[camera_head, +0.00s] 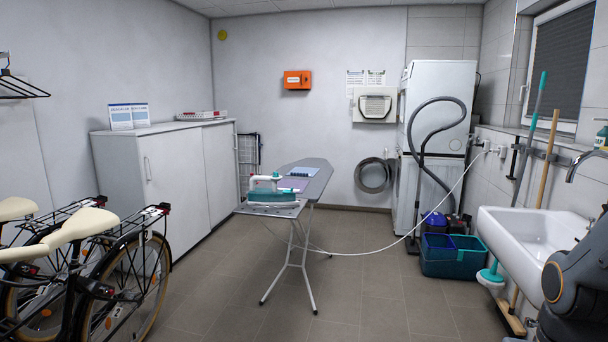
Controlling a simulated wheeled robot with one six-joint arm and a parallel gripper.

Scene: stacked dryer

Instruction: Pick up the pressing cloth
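The ironing board (316,182) stands in the middle of the room, a few steps ahead. A flat lilac cloth (297,184) lies on it, partly hidden behind the iron; it looks like the pressing cloth. A small blue striped item (303,171) lies just beyond it, too small to make out. The white and teal iron (265,190) stands on the board's near end. My gripper is out of view; only dark links of my arm show at the lower right, well apart from the board.
A white cord (380,253) hangs in a low loop from the right wall to the board. Bicycles (85,260) crowd the left. A sink (530,240) and a teal crate (456,260) stand at the right. Floor (370,305) before the board is clear.

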